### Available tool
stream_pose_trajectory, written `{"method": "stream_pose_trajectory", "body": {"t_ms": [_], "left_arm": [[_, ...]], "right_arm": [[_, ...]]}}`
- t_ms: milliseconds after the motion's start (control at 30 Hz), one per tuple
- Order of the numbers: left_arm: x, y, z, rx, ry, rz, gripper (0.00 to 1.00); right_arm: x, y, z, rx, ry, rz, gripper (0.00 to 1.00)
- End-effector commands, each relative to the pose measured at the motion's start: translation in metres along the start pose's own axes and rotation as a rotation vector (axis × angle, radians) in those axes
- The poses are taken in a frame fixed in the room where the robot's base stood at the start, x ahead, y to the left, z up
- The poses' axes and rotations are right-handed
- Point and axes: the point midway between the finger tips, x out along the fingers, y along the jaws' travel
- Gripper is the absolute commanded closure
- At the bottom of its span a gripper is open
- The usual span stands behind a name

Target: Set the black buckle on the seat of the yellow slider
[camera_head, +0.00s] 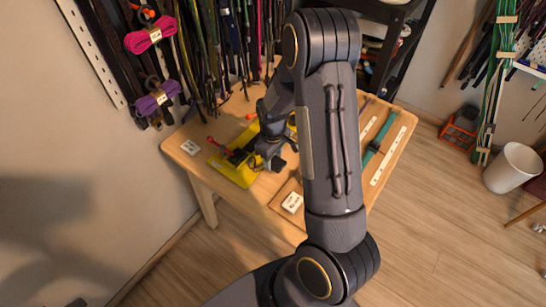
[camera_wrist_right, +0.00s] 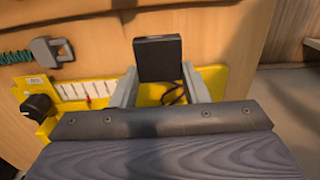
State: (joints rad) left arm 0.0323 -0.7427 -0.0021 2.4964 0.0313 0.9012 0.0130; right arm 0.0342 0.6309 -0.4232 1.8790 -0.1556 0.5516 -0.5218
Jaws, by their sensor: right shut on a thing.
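My right gripper (camera_wrist_right: 159,78) is shut on the black buckle (camera_wrist_right: 158,56), a dark square block standing upright between the two grey fingertips in the wrist view. In the head view the right gripper (camera_head: 271,152) is over the right part of the yellow slider fixture (camera_head: 232,174) on the table. The yellow fixture (camera_wrist_right: 212,78) also shows beneath and behind the fingers in the wrist view, with a white marked strip and a black knob. The fingers and buckle hide its middle, so I cannot tell whether the buckle touches the seat. My left gripper is not in view.
A grey clip on a teal cord (camera_wrist_right: 47,52) lies beyond the fixture's left part. A white label card (camera_head: 292,202) lies at the wooden table's (camera_head: 222,130) front. Teal straps (camera_head: 378,140) lie to the right. Cords hang behind the table. My right arm covers the middle.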

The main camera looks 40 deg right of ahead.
Motion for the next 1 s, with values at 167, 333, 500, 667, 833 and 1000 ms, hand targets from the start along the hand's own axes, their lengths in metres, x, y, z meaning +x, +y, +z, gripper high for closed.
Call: {"method": "stream_pose_trajectory", "body": {"t_ms": [167,333,500,667,833,1000], "left_arm": [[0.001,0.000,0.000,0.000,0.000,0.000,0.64],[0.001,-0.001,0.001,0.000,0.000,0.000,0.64],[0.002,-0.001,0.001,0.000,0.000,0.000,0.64],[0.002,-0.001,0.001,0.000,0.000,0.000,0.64],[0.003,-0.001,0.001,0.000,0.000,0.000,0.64],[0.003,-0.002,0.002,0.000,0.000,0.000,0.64]], "right_arm": [[0.000,0.000,-0.008,-0.001,0.002,0.001,0.80],[0.000,0.000,-0.018,-0.001,0.001,0.001,0.80],[0.000,0.000,-0.028,0.000,0.001,0.001,0.80],[0.000,0.000,-0.038,-0.001,0.001,0.001,0.80],[0.000,0.000,-0.048,0.000,0.001,0.000,0.80],[0.001,0.000,-0.058,0.000,0.001,0.000,0.80]]}}
